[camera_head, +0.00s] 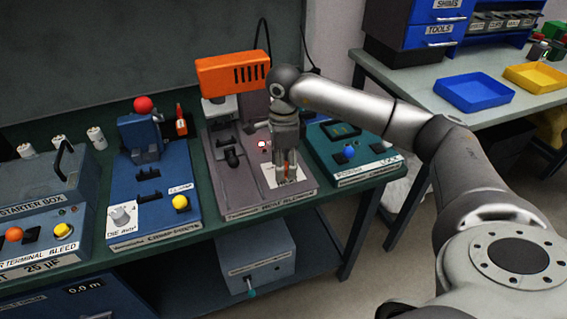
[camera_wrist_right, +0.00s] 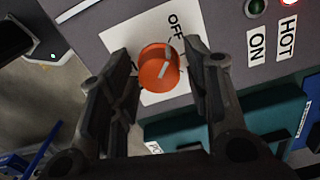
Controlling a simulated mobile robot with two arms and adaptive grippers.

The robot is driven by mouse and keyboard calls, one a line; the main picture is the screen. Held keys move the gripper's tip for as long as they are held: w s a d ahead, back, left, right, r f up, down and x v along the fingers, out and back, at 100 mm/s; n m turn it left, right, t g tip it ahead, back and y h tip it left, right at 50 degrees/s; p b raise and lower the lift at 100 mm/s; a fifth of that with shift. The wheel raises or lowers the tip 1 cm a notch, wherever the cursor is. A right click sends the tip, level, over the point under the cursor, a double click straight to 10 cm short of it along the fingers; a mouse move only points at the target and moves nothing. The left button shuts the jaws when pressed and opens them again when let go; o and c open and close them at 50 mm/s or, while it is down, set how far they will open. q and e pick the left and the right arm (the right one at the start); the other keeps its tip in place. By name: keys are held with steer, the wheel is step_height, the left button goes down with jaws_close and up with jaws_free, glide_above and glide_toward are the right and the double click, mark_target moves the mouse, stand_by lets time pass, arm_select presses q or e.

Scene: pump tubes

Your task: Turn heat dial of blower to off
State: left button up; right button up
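The blower (camera_head: 228,135) is a grey-brown panel with an orange top unit (camera_head: 233,74) on the bench. In the right wrist view, its heat dial (camera_wrist_right: 158,68) is a round orange knob with a white line, on a white plate marked OFF (camera_wrist_right: 175,27). The line runs slantwise, its upper end toward the right finger. My right gripper (camera_head: 285,168) points down at the dial. In the wrist view its fingers (camera_wrist_right: 160,72) stand open on either side of the knob, with small gaps; contact is not visible. My left gripper is out of view.
A red lamp (camera_wrist_right: 290,2) by the HOT label is lit; a dark green lamp (camera_wrist_right: 255,7) sits by ON. A teal panel (camera_head: 352,152) stands right of the blower, a blue panel (camera_head: 150,190) left. Blue (camera_head: 473,88) and yellow (camera_head: 537,76) trays lie on another bench.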

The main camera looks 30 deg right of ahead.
step_height(320, 180, up, 12)
stand_by(0.8)
stand_by(0.4)
